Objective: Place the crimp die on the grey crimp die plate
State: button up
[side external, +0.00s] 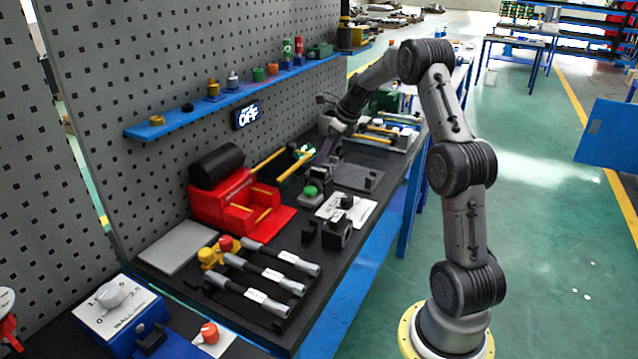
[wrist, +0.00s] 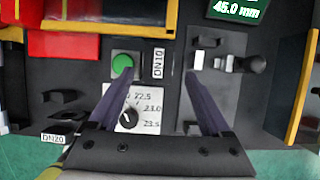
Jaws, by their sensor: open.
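My gripper (wrist: 158,80) is open, with its two dark fingers apart and nothing seen between the tips. In the side view my gripper (side external: 323,155) hangs low over the bench, right of the red press. A flat light-grey plate (side external: 180,248) lies bare left of the red press. A darker grey plate (side external: 358,178) lies right of the press; in the wrist view a grey plate (wrist: 228,98) bears small black parts. Black die-like blocks (side external: 337,233) stand near the bench's front edge. I cannot tell for certain which part is the crimp die or which plate is meant.
The red press (side external: 232,200) stands near the pegboard. A green button (side external: 311,191) and a white dial card (wrist: 132,106) are close to the gripper. A blue shelf (side external: 230,97) runs above the bench.

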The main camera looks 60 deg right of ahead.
aim_at(320, 169)
jog(key=shift+s+x, duration=0.1)
jog(key=shift+x, duration=1.9)
jog(key=shift+s+x, duration=0.15)
jog(key=shift+x, duration=1.85)
jog(key=shift+a, duration=0.15)
grip_shut()
jog(key=shift+r, duration=0.1)
